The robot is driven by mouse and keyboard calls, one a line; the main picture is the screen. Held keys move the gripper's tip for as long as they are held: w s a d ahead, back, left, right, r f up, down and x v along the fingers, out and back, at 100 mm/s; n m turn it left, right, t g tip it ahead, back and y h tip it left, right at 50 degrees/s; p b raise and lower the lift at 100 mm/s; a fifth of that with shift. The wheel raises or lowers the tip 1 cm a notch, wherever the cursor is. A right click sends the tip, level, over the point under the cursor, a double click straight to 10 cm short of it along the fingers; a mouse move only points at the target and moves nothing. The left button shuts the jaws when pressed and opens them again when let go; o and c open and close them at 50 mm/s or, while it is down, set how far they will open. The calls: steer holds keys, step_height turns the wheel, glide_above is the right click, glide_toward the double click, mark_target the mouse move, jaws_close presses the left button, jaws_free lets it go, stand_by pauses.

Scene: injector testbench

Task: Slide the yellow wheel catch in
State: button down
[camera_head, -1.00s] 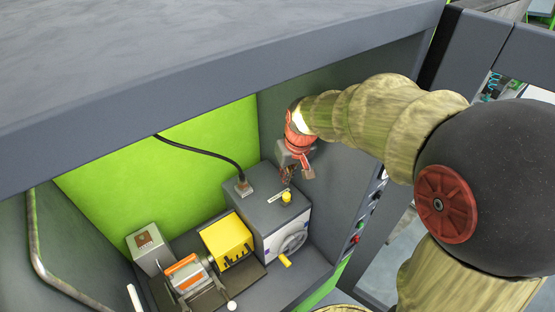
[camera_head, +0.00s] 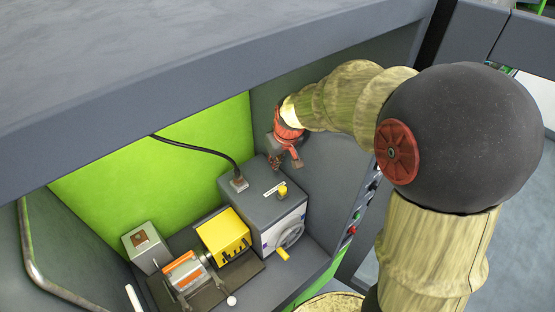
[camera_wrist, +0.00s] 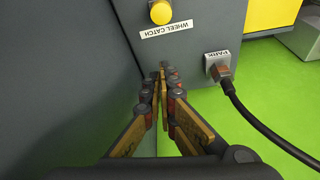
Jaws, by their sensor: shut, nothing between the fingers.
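The yellow wheel catch (camera_head: 282,191) is a small knob on top of the grey box (camera_head: 258,199), near its right side. It also shows in the wrist view (camera_wrist: 161,12), at the top, with a "WHEEL CATCH" label (camera_wrist: 166,30) below it. My gripper (camera_head: 275,164) is behind the box top, beside the bay's right wall. In the wrist view my gripper (camera_wrist: 163,72) is shut and empty, its fingertips by the box's edge below the label. It is apart from the knob.
A black cable (camera_head: 205,147) plugs into the box top by a "PARK" label (camera_wrist: 216,54). A handwheel with a yellow handle (camera_head: 283,254) is on the box front. A yellow block (camera_head: 225,232) stands left of the box. A grey wall (camera_wrist: 65,80) is close beside the gripper.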

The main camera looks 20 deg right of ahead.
mark_target(283, 193)
steer(key=x, duration=0.6)
steer(key=shift+s, duration=0.1)
steer(key=s, duration=0.1)
steer(key=s+p, duration=0.1)
steer(key=s, duration=0.1)
steer(key=shift+s+d+r, duration=0.2)
steer(key=shift+s+r, duration=0.05)
steer(key=shift+s+f, duration=0.1)
steer(key=shift+s, duration=0.1)
steer(key=shift+s, duration=0.1)
steer(key=shift+s+d+b, duration=0.3)
steer(key=shift+s+b, duration=0.1)
steer(key=shift+s, duration=0.35)
steer(key=shift+s+d+b, duration=0.25)
steer(key=shift+s+b, duration=0.1)
steer(key=shift+s, duration=0.45)
steer(key=shift+f, duration=0.1)
